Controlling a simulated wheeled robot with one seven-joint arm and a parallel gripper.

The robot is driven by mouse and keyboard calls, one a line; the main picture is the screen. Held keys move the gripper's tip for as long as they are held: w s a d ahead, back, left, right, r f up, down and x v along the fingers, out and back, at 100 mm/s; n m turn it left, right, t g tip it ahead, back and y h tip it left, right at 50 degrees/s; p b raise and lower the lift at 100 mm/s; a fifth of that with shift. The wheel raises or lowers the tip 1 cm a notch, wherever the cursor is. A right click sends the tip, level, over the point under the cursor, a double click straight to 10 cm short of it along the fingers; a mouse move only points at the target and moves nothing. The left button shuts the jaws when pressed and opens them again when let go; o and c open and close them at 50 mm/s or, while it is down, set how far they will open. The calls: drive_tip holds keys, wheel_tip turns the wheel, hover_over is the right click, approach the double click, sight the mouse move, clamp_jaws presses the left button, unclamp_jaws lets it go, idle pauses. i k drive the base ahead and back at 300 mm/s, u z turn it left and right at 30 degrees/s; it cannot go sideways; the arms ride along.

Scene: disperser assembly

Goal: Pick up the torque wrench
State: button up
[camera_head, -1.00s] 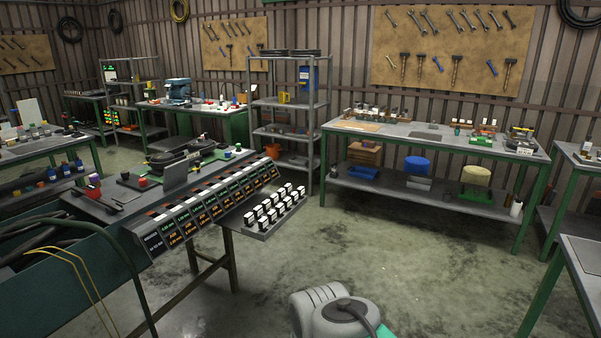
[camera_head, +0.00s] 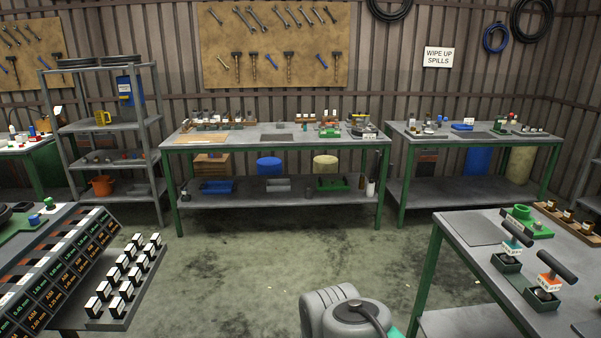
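I cannot pick out the torque wrench with certainty. On the near right table (camera_head: 462,262), two tools with thick black handles stand upright in dark green blocks. One is a white and teal tool (camera_head: 514,240) and the other is an orange and white tool (camera_head: 549,270); I cannot tell if either is a torque wrench. Several wrenches hang on the pegboard (camera_head: 225,40) on the back wall, too small to identify. A rounded grey part of my own arm shows at the bottom centre. My gripper is not in view.
A long workbench (camera_head: 275,143) stands along the back wall, with another bench (camera_head: 455,133) to its right. A grey shelf (camera_head: 100,128) stands at the left. A sloped rack with a tray of black-and-white blocks (camera_head: 128,270) is near left. The floor (camera_head: 270,262) between is clear.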

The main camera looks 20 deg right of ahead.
sight(547, 282)
drive_tip(key=z, duration=1.05)
drive_tip(key=i, duration=0.95)
drive_tip(key=z, duration=0.65)
drive_tip(key=i, duration=0.45)
